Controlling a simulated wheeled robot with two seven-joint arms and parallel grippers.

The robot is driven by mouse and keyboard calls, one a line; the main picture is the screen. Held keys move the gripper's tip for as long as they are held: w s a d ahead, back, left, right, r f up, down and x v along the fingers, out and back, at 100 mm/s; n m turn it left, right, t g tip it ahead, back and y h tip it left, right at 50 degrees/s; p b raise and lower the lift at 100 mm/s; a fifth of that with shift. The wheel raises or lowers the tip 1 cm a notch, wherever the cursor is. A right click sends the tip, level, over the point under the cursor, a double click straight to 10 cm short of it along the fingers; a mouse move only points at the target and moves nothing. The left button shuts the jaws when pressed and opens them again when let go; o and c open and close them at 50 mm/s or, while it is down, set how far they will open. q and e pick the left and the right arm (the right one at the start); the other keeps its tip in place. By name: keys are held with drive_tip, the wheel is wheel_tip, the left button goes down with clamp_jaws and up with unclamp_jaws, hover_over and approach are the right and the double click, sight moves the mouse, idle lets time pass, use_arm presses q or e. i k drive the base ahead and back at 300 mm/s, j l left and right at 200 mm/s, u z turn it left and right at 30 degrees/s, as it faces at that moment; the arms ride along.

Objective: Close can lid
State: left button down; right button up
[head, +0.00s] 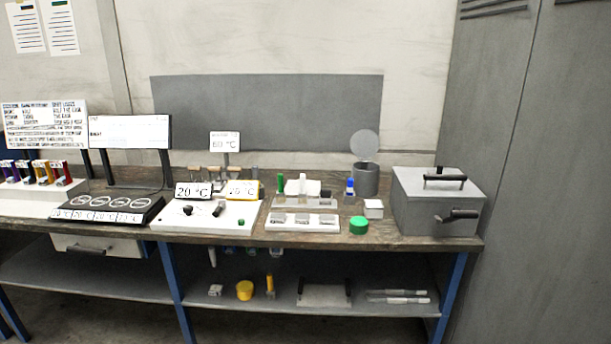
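A grey cylindrical can (367,181) stands upright near the back right of the workbench. Its round grey lid (365,145) is raised and stands up at the back of the can's rim, so the can is open. What is inside the can is hidden. Neither of my grippers shows in the head view.
A grey box with black handles (438,200) stands close right of the can. Instruments and displays fill the bench's left side (206,215).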

sight(365, 143)
drive_tip(key=i+j+z, duration=0.15)
drive_tip(key=i+z, duration=0.35)
drive_tip(key=i+j+z, duration=0.3)
drive_tip(key=z, duration=0.2)
drive_tip(key=i+j+z, duration=0.45)
drive_tip(key=i+j, duration=0.05)
